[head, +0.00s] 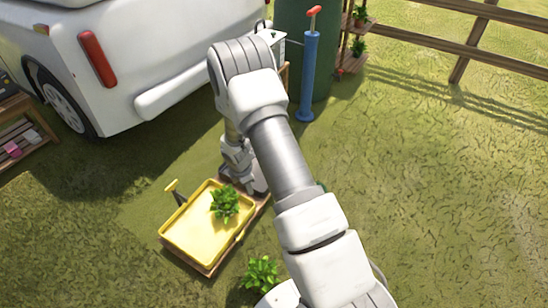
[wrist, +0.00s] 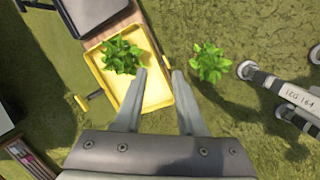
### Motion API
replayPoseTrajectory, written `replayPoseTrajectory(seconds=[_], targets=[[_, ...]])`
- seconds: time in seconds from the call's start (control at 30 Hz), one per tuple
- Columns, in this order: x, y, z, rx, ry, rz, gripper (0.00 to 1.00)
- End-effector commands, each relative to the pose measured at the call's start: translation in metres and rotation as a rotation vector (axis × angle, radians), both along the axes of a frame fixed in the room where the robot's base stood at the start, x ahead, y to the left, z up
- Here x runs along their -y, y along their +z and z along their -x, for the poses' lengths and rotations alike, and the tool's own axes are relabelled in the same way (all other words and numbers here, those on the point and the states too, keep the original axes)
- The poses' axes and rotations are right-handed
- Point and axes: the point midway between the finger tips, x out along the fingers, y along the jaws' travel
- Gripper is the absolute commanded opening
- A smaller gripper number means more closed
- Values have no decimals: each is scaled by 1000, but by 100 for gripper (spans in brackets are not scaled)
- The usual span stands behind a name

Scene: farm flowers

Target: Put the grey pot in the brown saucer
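A leafy green plant (head: 225,203) sits in a yellow tray (head: 190,240); it also shows in the wrist view (wrist: 122,56), left of my fingers. A second green plant (head: 262,272) stands on the grass near my arm; in the wrist view it is right of my fingers (wrist: 209,62). Leaves cover whatever holds each plant, so I cannot make out the grey pot. I cannot identify the brown saucer in either view. My gripper (wrist: 159,72) points down, open, with nothing between its fingers, over the tray's edge in the wrist view.
The tray rests on a wooden base, with a dark grey box (wrist: 88,12) beyond it in the wrist view. A white vehicle (head: 150,60), a blue pump (head: 309,75) and a green barrel stand behind. Open grass (head: 440,200) lies to the right, before a wooden fence.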

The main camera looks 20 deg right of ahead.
Motion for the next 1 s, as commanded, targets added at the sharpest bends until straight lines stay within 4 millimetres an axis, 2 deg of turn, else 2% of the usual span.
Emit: replayPoseTrajectory(seconds=[0.03, 0.1, 0.27, 0.47, 0.7, 1.0], targets=[[1, 24, -4, 24, -46, -5, 39], [3, 53, -6, 47, -115, -14, 39], [6, 115, -3, 99, -273, -40, 39], [8, 188, 14, 159, -465, -86, 39], [7, 265, 47, 225, -687, -158, 39], [3, 341, 106, 292, -951, -275, 39]])
